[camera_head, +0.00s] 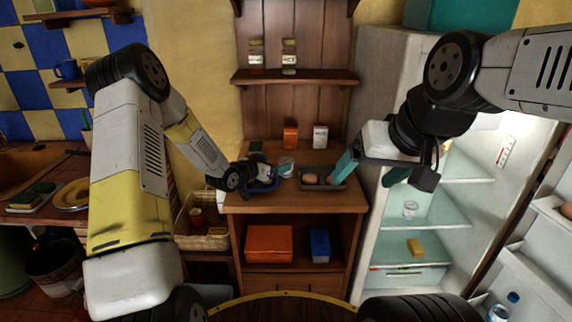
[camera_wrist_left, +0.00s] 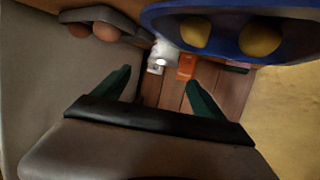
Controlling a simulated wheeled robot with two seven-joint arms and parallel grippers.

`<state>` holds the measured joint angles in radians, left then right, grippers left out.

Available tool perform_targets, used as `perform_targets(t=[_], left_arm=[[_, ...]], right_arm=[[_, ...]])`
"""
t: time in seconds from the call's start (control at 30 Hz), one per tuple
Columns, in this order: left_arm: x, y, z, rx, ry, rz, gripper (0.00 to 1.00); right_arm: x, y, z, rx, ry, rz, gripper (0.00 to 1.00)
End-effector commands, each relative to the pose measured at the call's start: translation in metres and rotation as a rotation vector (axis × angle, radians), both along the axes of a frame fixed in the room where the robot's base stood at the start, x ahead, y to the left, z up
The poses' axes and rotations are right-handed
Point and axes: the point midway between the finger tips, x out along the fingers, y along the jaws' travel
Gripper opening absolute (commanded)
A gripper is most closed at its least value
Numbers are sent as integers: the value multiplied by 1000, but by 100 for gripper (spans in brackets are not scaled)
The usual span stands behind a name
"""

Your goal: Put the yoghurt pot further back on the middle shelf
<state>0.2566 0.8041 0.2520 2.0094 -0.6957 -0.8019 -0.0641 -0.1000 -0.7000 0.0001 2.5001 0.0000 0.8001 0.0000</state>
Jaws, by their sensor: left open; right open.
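A small pale pot (camera_head: 410,208), which looks like the yoghurt pot, stands upright on the middle glass shelf (camera_head: 440,217) of the open fridge. It is near the shelf's front left, below my right gripper (camera_head: 362,180). The right gripper is open and empty, in front of the fridge's left edge, its teal fingers pointing down and apart from the pot. My left gripper (camera_head: 265,176) is open over the counter beside the blue bowl. In the left wrist view its fingers (camera_wrist_left: 160,88) are apart with nothing held between them.
The wooden counter (camera_head: 290,207) holds an egg tray (camera_head: 338,185), a pale tin or pot (camera_head: 287,168), a blue bowl (camera_wrist_left: 285,52) of yellow fruit and an orange box (camera_head: 291,135). A yellow block (camera_head: 415,247) lies on the lower fridge shelf. The open fridge door (camera_head: 540,265) bounds the right.

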Motion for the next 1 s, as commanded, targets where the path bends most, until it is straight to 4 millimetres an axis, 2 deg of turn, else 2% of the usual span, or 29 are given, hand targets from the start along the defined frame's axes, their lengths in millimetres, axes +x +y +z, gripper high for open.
perform_targets(t=[0.57,0.87,1.0], left_arm=[[56,-32,-31,-2,-2,-2,81],[62,-35,-32,-3,-2,-1,81],[62,-35,-32,-2,-1,-1,57]], right_arm=[[0,0,0,0,0,0,81],[0,0,0,0,0,0,81],[0,0,0,0,0,0,81]])
